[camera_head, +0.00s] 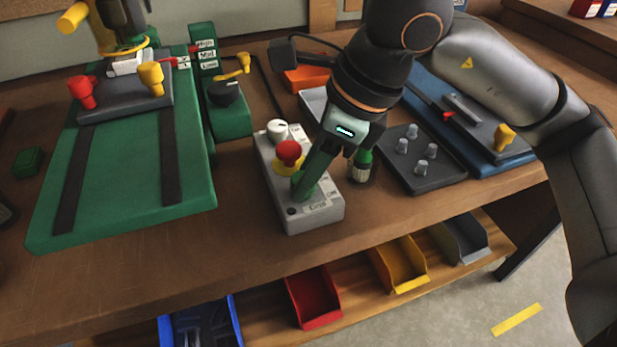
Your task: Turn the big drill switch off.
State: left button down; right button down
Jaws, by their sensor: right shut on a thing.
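A grey control box (317,216) stands on the bench, with a red mushroom button (288,151) on a yellow ring, a white knob (277,129) and small printed labels. A green switch part (302,186) is on its front half. My right gripper (305,180) reaches down from the upper right and is shut on this green part, hiding much of it. The switch position cannot be read. The big drill press (120,65) stands at the upper left on a green base (120,215), its top out of frame. My left gripper is not in view.
A green-capped bottle (361,166) stands close right of the gripper. A dark tray with several metal pegs (411,165) and a blue board (515,157) lie further right. Colored bins (312,296) sit below the bench's front edge. Bare wood lies between the green base and control box.

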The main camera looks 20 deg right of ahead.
jog(key=shift+m+b, duration=0.3)
jog(key=shift+m, duration=0.4)
jog(key=shift+m+t+h+b, duration=0.3)
jog(key=shift+m+t+b, duration=0.1)
jog(key=shift+m, duration=0.2)
jog(key=c, duration=0.7)
grip_release()
jog(key=shift+c, duration=0.2)
